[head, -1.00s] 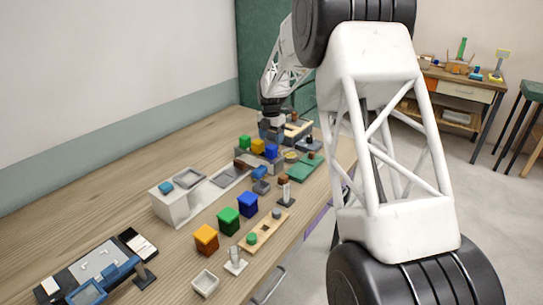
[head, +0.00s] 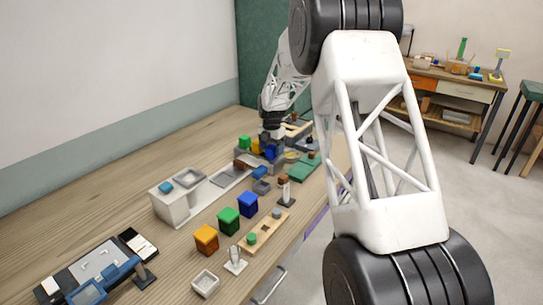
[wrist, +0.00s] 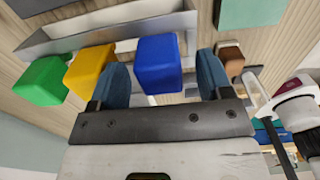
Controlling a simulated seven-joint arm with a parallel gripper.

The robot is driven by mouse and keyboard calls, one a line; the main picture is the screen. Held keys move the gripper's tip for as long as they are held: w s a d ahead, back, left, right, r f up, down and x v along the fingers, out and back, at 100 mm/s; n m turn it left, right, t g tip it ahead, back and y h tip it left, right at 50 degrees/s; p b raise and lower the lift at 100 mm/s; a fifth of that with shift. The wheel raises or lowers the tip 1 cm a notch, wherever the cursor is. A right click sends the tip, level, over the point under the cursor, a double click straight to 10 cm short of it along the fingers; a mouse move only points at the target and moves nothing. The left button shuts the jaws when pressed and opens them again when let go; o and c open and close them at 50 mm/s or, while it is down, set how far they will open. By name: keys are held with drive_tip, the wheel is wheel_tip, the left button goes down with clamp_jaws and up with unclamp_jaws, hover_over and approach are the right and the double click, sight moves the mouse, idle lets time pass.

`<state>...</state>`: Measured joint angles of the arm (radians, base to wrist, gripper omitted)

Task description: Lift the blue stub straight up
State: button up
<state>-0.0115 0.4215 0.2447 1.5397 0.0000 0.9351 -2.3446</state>
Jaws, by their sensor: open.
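The blue stub (wrist: 158,64) is a blue block at the end of a row with a yellow one (wrist: 90,68) and a green one (wrist: 42,80). My gripper (wrist: 164,76) is open, with one dark blue finger on each side of the blue stub. A narrow gap shows on both sides in the wrist view, wider on the right. In the head view my gripper (head: 271,141) is down at the blue stub (head: 270,153) and partly covers the row. Whether the stub touches either finger lower down is hidden.
A grey holder (wrist: 120,27) runs along the row. A green board (head: 304,168) lies to the right. Blue (head: 248,204), green (head: 228,221) and orange (head: 206,239) cubes stand nearer on the bench. The yellow stub is close beside my left finger.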

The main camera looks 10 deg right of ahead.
drive_tip(key=shift+f, duration=1.05)
drive_tip(key=c, duration=1)
drive_tip(key=shift+r, duration=0.2)
drive_tip(key=shift+r, duration=1.35)
drive_tip(key=shift+s+r, duration=0.2)
drive_tip(key=shift+r, duration=0.1)
drive_tip(key=s+r, duration=0.1)
drive_tip(key=s, duration=1.4)
drive_tip(key=shift+s+r, duration=0.2)
drive_tip(key=shift+s, duration=0.1)
drive_tip(key=shift+d, duration=0.1)
